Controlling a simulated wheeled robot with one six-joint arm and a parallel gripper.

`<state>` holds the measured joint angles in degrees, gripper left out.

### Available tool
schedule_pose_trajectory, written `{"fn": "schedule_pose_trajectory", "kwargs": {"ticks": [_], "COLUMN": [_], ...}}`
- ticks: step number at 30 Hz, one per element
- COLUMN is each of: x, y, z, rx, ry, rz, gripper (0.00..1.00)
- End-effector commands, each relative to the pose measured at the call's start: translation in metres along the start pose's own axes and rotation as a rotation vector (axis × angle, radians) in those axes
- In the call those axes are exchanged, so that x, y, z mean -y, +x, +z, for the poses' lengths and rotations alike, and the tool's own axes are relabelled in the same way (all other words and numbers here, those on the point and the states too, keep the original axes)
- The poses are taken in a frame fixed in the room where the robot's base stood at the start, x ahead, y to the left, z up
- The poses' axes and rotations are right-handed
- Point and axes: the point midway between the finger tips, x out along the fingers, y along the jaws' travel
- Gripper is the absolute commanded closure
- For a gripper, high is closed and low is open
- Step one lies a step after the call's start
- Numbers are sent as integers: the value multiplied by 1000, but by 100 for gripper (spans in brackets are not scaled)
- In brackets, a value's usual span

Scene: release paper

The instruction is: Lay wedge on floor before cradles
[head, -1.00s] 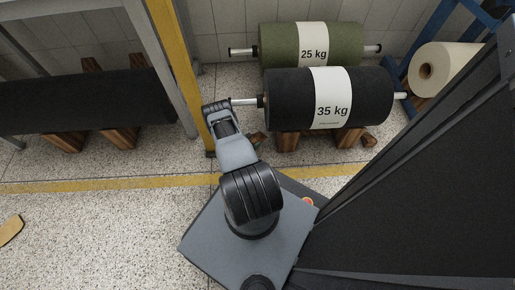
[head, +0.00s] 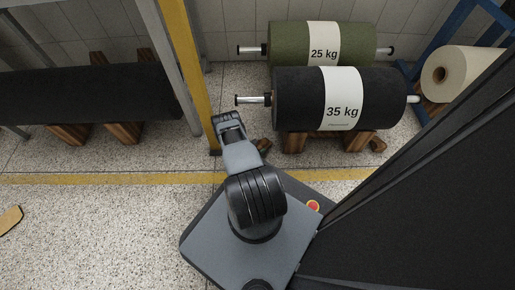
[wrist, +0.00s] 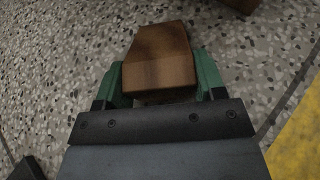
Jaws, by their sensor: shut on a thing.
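My gripper (wrist: 160,78) is shut on a brown wooden wedge (wrist: 160,52), held between its green fingers in the wrist view. I cannot tell whether the wedge touches the speckled floor (wrist: 60,55). In the head view my arm hides the gripper's fingers, near the foot of the yellow post. Wooden cradles (head: 295,142) stand under the black 35 kg roll (head: 290,97). Small brown wooden pieces lie on the floor by the cradles, one on the left (head: 263,145) and one on the right (head: 378,145).
A green 25 kg roll (head: 288,44) is behind the black one. A yellow post (head: 190,70) stands left of the rolls. A yellow floor line (head: 110,178) crosses in front. A cream roll (head: 465,70) rests at the right.

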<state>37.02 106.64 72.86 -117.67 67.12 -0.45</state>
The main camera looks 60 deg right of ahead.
Motion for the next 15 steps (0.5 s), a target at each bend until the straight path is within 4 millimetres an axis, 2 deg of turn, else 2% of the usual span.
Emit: {"fn": "schedule_pose_trajectory", "kwargs": {"ticks": [2, 3, 10, 15], "x": [0, 0, 0, 0], "y": [1, 1, 1, 1], "z": [-2, -2, -2, -2], "rx": [0, 0, 0, 0], "ry": [1, 1, 0, 0], "rz": [0, 0, 0, 0], "gripper": [62, 33, 11, 11]}}
